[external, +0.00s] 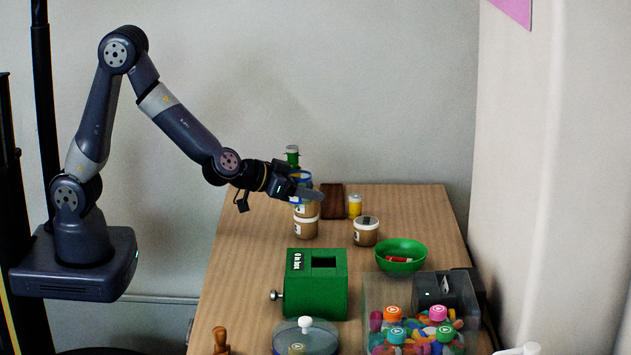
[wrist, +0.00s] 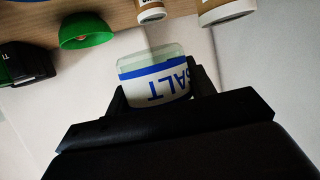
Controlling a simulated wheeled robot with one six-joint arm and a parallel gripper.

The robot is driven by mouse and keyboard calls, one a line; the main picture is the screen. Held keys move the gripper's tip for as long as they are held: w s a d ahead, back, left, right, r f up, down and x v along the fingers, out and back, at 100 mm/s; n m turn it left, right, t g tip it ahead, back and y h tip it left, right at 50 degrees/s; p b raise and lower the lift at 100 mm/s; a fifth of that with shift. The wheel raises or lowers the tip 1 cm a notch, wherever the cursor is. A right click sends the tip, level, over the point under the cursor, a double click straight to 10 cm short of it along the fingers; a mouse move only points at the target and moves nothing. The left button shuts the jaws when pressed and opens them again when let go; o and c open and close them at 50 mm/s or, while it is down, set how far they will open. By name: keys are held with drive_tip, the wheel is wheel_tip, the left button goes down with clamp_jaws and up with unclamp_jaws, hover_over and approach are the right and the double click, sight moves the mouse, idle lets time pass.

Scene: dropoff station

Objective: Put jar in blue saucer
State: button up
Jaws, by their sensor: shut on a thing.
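A jar (wrist: 152,88) with a white label reading "SALT", a blue band and a clear glass end is between my fingers in the wrist view. My gripper (wrist: 160,92) is shut on it. In the external view my gripper (external: 306,192) is over the back left of the table, near stacked jars, with blue showing around it; the held jar is hard to make out there. I cannot clearly make out a blue saucer. A sliver of something blue (wrist: 14,2) is cut off at the top left of the wrist view.
Brown-and-white jars (external: 306,228) are stacked below my gripper, with another jar (external: 366,232) and a yellow can (external: 355,206) to the right. A green bowl (external: 417,258), green box (external: 317,283), clear bin (external: 373,310) and knobbed lid (external: 318,342) occupy the front. Bare table lies at left.

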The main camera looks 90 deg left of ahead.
drive_tip(key=w+d+m+h, duration=0.1)
drive_tip(key=w+d, duration=0.2)
drive_tip(key=d, duration=0.2)
drive_tip(key=f, duration=0.1)
drive_tip(key=f+b, duration=0.1)
drive_tip(key=f, duration=0.1)
drive_tip(key=f+b, duration=0.1)
drive_tip(key=f, duration=0.1)
drive_tip(key=shift+w+d+f, duration=0.2)
drive_tip(key=shift+d, duration=0.05)
drive_tip(key=shift+f+b, duration=0.5)
drive_tip(key=shift+f, duration=1.45)
drive_tip(key=shift+f+b, duration=0.4)
drive_tip(key=shift+f, duration=0.1)
drive_tip(key=o, duration=1.1)
drive_tip(key=shift+r, duration=0.1)
